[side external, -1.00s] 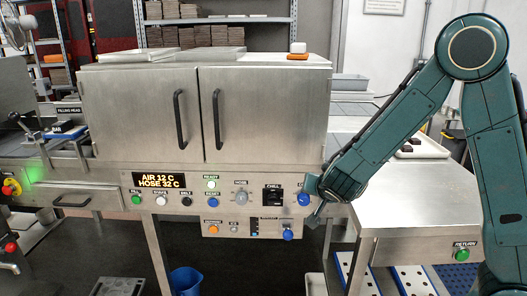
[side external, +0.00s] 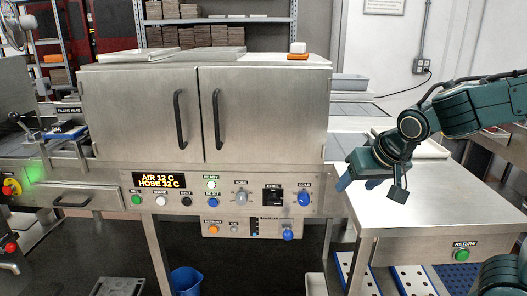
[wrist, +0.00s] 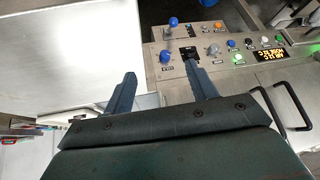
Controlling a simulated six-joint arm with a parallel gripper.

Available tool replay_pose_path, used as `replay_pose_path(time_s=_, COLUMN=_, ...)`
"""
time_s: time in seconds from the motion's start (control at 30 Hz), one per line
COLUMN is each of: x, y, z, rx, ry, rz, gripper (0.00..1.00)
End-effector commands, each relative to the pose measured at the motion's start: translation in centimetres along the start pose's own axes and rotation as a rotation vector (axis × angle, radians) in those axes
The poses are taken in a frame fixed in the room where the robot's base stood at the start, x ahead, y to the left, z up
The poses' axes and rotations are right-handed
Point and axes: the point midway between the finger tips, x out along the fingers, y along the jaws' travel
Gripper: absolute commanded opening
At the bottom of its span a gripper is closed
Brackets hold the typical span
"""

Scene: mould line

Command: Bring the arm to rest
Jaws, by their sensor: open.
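My gripper (side external: 370,188) is open and empty. In the side external view it hangs above the bare steel table to the right of the control panel, with its fingers pointing down. It is clear of the panel and of the COLD knob. In the wrist view both fingers (wrist: 158,75) show apart with nothing between them, and the panel's knobs lie beyond them. My arm comes in from the right edge of the side external view.
The steel table (side external: 440,205) has free room on top. The two-door steel cabinet (side external: 140,115) stands at left above the control panel (side external: 225,190). Its blue COLD knob (side external: 304,199) sticks out near the right end. A green RETURN button (side external: 461,255) is on the table's front.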

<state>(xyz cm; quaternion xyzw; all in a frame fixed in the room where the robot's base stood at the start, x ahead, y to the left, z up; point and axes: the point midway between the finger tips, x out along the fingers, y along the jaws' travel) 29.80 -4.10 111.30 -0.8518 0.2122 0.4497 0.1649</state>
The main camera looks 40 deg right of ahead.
Motion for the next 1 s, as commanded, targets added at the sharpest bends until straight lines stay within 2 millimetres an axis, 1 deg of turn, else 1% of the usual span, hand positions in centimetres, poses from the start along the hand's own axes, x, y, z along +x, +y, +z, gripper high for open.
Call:
replay_pose_path(time_s=0.03, x=-1.0, y=0.2, z=0.5, rx=-0.028, ry=-0.008, rz=-0.018, gripper=0.57)
replay_pose_path(time_s=0.2, x=-3.9, y=0.8, z=2.7, rx=-0.156, ry=-0.051, rz=-0.077, gripper=0.57)
replay_pose_path(time_s=0.4, x=-6.9, y=1.5, z=5.5, rx=-0.324, ry=-0.084, rz=-0.142, gripper=0.57)
replay_pose_path(time_s=0.5, x=-8.1, y=1.8, z=6.8, rx=-0.399, ry=-0.093, rz=-0.167, gripper=0.57)
replay_pose_path(time_s=0.6, x=-8.9, y=2.1, z=7.7, rx=-0.457, ry=-0.099, rz=-0.184, gripper=0.57)
replay_pose_path(time_s=0.7, x=-9.4, y=2.3, z=8.3, rx=-0.492, ry=-0.103, rz=-0.193, gripper=0.57)
replay_pose_path(time_s=1.0, x=-9.6, y=2.3, z=8.6, rx=-0.510, ry=-0.106, rz=-0.198, gripper=0.57)
